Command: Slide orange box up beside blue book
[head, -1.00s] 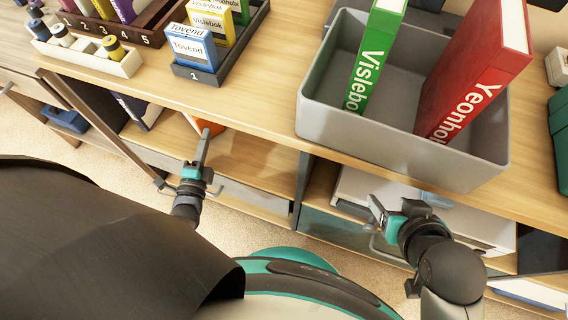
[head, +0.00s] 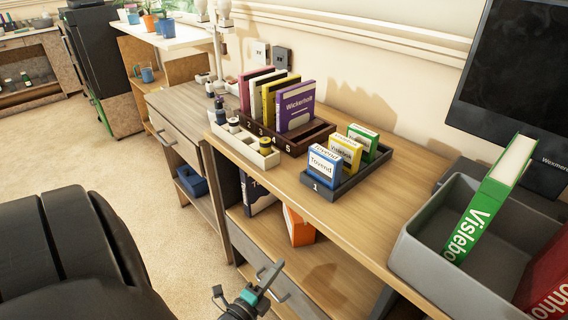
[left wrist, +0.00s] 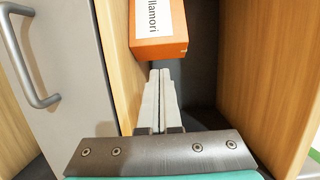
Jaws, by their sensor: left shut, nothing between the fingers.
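The orange box (head: 299,226) stands in the open shelf compartment under the desktop, with a white face on its left side. In the left wrist view the orange box (left wrist: 158,48) is just beyond my fingertips, with white lettering panel on top. A dark blue book with white pages (head: 259,203) stands left of the box, partly hidden by the desk's side and top; a gap between them is hard to judge. My left gripper (head: 278,268) is shut and empty, in front of the compartment; its fingertips (left wrist: 160,72) point at the box's near end. My right gripper is out of view.
The shelf board (head: 335,277) is bare right of the box. Wooden walls flank my fingers in the wrist view, with a handled front (left wrist: 60,80) at left. Above are the desktop (head: 365,210), book racks (head: 350,185) and a grey bin (head: 410,250).

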